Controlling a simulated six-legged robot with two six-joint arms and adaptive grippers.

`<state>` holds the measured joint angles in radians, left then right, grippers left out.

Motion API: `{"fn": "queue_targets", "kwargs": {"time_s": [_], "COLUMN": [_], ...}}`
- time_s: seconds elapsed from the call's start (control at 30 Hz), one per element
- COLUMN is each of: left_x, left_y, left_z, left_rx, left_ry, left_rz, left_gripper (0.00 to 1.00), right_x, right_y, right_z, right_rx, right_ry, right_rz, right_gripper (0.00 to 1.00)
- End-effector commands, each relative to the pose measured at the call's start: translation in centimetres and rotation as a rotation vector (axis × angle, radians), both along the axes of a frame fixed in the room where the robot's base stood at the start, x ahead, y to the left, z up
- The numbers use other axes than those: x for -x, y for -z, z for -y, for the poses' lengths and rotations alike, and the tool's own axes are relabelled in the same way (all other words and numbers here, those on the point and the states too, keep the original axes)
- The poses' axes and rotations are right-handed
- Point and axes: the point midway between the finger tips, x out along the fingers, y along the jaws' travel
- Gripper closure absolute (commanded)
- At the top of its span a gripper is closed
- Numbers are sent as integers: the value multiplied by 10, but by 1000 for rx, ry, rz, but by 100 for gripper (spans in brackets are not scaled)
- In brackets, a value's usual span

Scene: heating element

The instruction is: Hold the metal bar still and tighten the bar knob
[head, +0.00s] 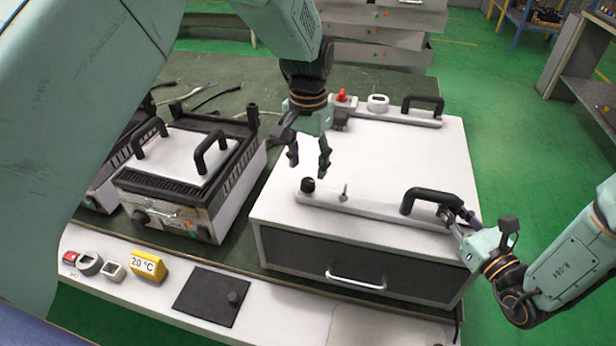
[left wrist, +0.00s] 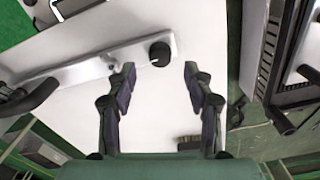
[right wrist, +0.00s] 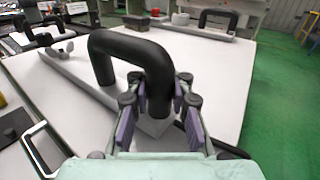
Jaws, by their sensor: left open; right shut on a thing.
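The metal bar (head: 375,207) lies along the front of the white box top. It carries a round black bar knob (head: 308,185) at its left end and a black arched handle (head: 432,196) at its right. My left gripper (head: 308,166) is open and empty, pointing down just above and behind the knob. In the left wrist view the knob (left wrist: 160,53) shows just beyond the gap between the fingertips (left wrist: 159,76). My right gripper (head: 452,217) is shut on the right leg of the handle; the right wrist view shows the leg (right wrist: 159,95) between its fingers (right wrist: 158,100).
A small metal wing screw (head: 344,193) stands on the bar right of the knob. A second bar with a handle (head: 423,102) and a red button (head: 343,98) lie at the back of the box. A grill-like appliance (head: 185,165) stands at left. The middle box top is clear.

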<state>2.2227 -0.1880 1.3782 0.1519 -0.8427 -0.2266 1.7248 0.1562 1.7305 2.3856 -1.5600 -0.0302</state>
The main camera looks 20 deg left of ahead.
Motion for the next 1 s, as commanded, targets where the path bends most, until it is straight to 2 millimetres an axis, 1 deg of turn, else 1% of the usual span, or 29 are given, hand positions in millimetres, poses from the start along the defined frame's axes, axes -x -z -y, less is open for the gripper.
{"fn": "queue_targets", "kwargs": {"time_s": [0.03, 0.1, 0.2, 0.3, 0.43, 0.7, 1.0], "left_x": [0, 1, 0, 0, 0, 0, 0], "left_y": [10, 22, 34, 43, 48, 48, 48], "left_z": [0, 0, 0, 0, 0, 0, 0], "left_rx": [0, 0, 1, 0, 0, 1, 0], "left_ry": [0, 0, 0, 0, 0, 1, 1], "left_rz": [-2, -2, -1, 1, 1, 2, 1], "left_gripper": [48, 48, 48, 48, 48, 49, 74], "right_x": [0, 0, 0, 0, 0, 0, 0], "right_y": [0, 0, 0, 0, 0, 0, 0], "right_z": [0, 0, 0, 0, 0, 0, 0], "right_rx": [-1, -1, -1, -1, -1, -1, -1], "right_ry": [0, 0, 1, 1, 0, 0, 0], "right_rz": [1, 1, 1, 1, 1, 1, 1], "right_gripper": [100, 100, 100, 100, 100, 100, 100]}}
